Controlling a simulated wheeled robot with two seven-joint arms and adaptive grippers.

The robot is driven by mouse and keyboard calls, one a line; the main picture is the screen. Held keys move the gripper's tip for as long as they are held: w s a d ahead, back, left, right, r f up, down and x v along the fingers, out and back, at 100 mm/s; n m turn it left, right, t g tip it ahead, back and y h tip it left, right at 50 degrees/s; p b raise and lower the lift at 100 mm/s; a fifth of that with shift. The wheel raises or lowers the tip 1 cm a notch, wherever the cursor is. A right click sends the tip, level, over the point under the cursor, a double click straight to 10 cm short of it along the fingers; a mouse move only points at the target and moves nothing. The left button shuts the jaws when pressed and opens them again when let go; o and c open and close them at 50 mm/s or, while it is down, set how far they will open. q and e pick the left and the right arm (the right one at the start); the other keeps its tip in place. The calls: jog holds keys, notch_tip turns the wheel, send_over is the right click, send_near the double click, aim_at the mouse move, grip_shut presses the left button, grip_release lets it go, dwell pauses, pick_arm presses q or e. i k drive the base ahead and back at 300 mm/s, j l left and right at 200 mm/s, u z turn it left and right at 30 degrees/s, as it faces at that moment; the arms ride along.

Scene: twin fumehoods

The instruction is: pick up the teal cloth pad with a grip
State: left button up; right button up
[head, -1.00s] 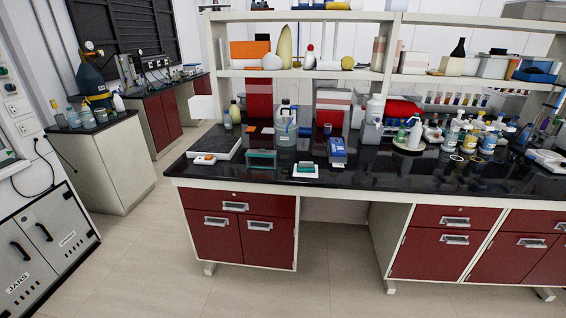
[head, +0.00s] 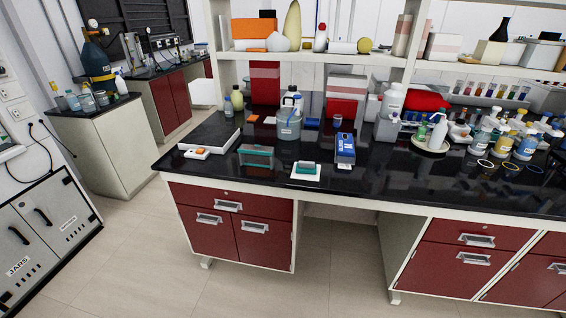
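A small teal block-like piece (head: 307,167) lies on a flat white square (head: 304,177) near the front edge of the black bench top. A second teal piece (head: 256,157) sits to its left, in what looks like a low clear or grey holder. Both are small in the head view, so I cannot tell which one is the cloth pad or see a grip clearly. Neither of my grippers is in view.
A white tray (head: 238,137) and a small white item with an orange top (head: 198,152) are to the left. A large jug (head: 288,122) stands behind, and a blue box (head: 345,148) is to the right. A shelf (head: 300,57) overhangs the back; floor in front is clear.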

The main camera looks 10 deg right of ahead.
aim_at(302, 167)
jog(key=i+l+u, duration=0.4)
jog(key=l, duration=0.2)
jog(key=l+u, duration=0.45)
jog(key=l, duration=0.2)
jog(key=i, duration=0.05)
